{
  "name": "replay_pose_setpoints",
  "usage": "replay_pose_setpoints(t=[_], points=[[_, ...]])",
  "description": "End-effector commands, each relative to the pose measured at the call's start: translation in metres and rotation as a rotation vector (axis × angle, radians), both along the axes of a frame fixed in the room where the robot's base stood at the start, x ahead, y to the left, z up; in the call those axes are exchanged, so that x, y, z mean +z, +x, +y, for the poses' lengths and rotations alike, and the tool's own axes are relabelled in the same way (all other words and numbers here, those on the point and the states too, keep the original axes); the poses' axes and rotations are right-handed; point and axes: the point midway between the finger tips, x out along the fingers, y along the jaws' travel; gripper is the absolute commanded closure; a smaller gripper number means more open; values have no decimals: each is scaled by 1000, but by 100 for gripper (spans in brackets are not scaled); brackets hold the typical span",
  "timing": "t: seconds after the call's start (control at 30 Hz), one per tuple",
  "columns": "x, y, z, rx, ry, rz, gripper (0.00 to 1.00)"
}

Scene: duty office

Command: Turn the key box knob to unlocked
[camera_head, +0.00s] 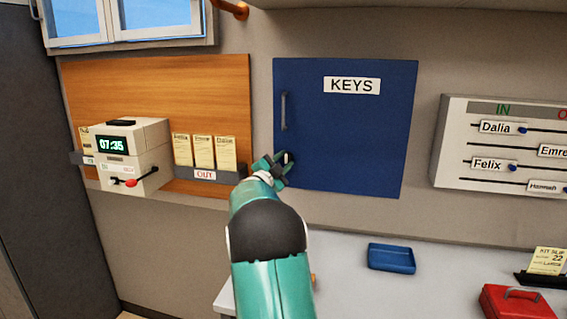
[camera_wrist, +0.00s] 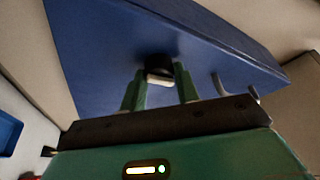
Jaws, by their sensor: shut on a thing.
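The blue key box (camera_head: 345,140), labelled KEYS, is mounted on the wall with its door shut. A vertical handle (camera_head: 283,111) is on the door's left side. The knob (camera_head: 289,157) is low on the left of the door, partly hidden by my gripper (camera_head: 280,168). In the wrist view the dark knob (camera_wrist: 158,64) with a pale part sits between the two green fingers of my gripper (camera_wrist: 160,86). The gripper is shut on the knob. The knob's turn angle and any lock markings cannot be made out.
A time clock (camera_head: 125,155) and a card rack marked OUT (camera_head: 207,174) are left of the box. An IN/OUT board (camera_head: 500,150) hangs to the right. Below are a blue tray (camera_head: 391,258) and a red box (camera_head: 517,303) on a white desk.

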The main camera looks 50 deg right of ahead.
Motion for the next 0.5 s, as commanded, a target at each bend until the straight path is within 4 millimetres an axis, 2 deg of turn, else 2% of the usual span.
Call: replay_pose_setpoints(t=[0.4, 0.43, 0.5], points=[[1, 0, 0, 1, 2, -8, 92], [0, 0, 0, 1, 2, -8, 63], [0, 0, 0, 1, 2, -7, 49]])
